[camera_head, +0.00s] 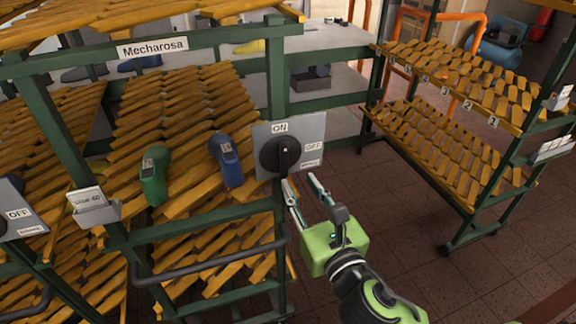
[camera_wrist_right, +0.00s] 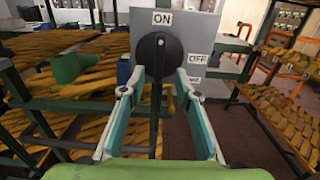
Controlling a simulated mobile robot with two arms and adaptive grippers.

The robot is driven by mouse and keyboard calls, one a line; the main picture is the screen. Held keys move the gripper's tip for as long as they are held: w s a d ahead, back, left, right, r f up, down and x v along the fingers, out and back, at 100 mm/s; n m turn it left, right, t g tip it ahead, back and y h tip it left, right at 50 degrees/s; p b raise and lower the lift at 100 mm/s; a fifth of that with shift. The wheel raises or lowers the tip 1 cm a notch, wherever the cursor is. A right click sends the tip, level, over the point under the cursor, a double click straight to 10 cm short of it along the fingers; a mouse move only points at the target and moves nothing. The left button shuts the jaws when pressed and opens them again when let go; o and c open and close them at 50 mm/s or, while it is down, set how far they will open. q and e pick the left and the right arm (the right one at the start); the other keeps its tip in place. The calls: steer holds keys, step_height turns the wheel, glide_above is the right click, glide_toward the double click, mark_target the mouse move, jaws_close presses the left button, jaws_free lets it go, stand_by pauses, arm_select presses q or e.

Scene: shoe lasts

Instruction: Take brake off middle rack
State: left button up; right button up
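The brake on the middle rack is a black rotary knob (camera_head: 280,156) on a grey plate (camera_head: 312,131) labelled ON at the top and OFF at the right. Its white mark points up toward ON, and the knob also shows in the right wrist view (camera_wrist_right: 157,58). My right gripper (camera_head: 302,187) is open just in front of the knob, slightly below and right of it in the head view. In the right wrist view its fingers (camera_wrist_right: 156,88) stand on either side of the knob's bar; contact cannot be told. My left gripper is not in view.
The middle rack, labelled Mecharosa (camera_head: 153,48), holds a green shoe last (camera_head: 155,175) and a blue one (camera_head: 227,160) left of the brake. Another OFF plate (camera_head: 20,220) is at the far left. A numbered rack (camera_head: 450,130) stands right, with open floor (camera_head: 490,260) before it.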

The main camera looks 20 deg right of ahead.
mark_target(285, 160)
steer(key=w, duration=0.3)
steer(key=w+p, duration=0.1)
steer(key=w, duration=0.2)
steer(key=shift+w+a+r+p, duration=0.15)
steer(key=shift+w+p, duration=0.15)
steer(key=shift+w, duration=0.9)
jaws_close()
